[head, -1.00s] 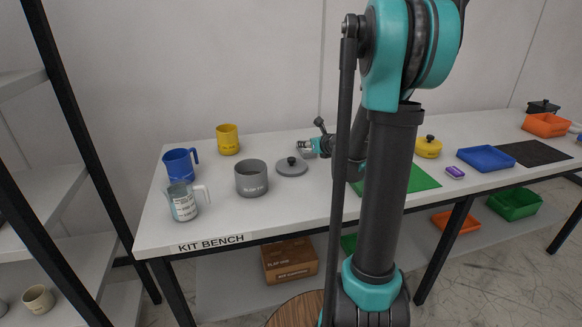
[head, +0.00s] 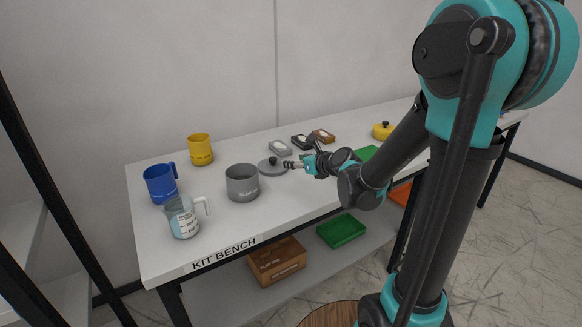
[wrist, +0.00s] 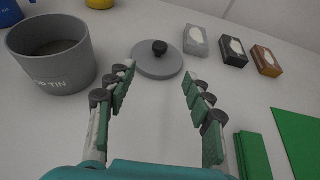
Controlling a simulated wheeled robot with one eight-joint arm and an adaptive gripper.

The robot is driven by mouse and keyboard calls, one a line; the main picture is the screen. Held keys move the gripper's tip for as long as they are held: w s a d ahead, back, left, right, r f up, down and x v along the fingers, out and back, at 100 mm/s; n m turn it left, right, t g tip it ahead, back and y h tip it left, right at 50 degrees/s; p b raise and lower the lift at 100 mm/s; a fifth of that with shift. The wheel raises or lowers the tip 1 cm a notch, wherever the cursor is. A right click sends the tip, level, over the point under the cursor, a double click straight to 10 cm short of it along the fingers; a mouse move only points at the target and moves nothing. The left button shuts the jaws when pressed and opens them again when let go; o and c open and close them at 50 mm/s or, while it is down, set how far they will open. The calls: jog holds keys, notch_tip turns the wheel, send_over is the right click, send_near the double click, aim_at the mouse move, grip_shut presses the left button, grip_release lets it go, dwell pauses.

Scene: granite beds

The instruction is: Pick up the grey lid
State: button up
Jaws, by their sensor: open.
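The grey lid (head: 271,168) is a flat round disc with a black knob, lying on the white bench just right of the grey tin (head: 242,183). In the wrist view the lid (wrist: 157,66) lies ahead of my gripper, a little beyond the fingertips and between their lines. My gripper (wrist: 157,74) is open and empty, its green-padded fingers spread apart. In the head view my gripper (head: 293,164) is at the lid's right side, pointing left. Whether a fingertip touches the lid cannot be told.
The open grey tin (wrist: 52,52) stands close on the left. Small grey, black and brown boxes (head: 301,142) lie behind the lid. A blue mug (head: 161,184), yellow mug (head: 200,150) and measuring jug (head: 183,217) stand further left. A green mat (wrist: 298,138) is at right.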

aim_at(273, 159)
jog(key=x, duration=1.7)
jog(key=shift+d+f, duration=0.1)
jog(key=shift+c, duration=0.4)
jog(key=c, duration=1.1)
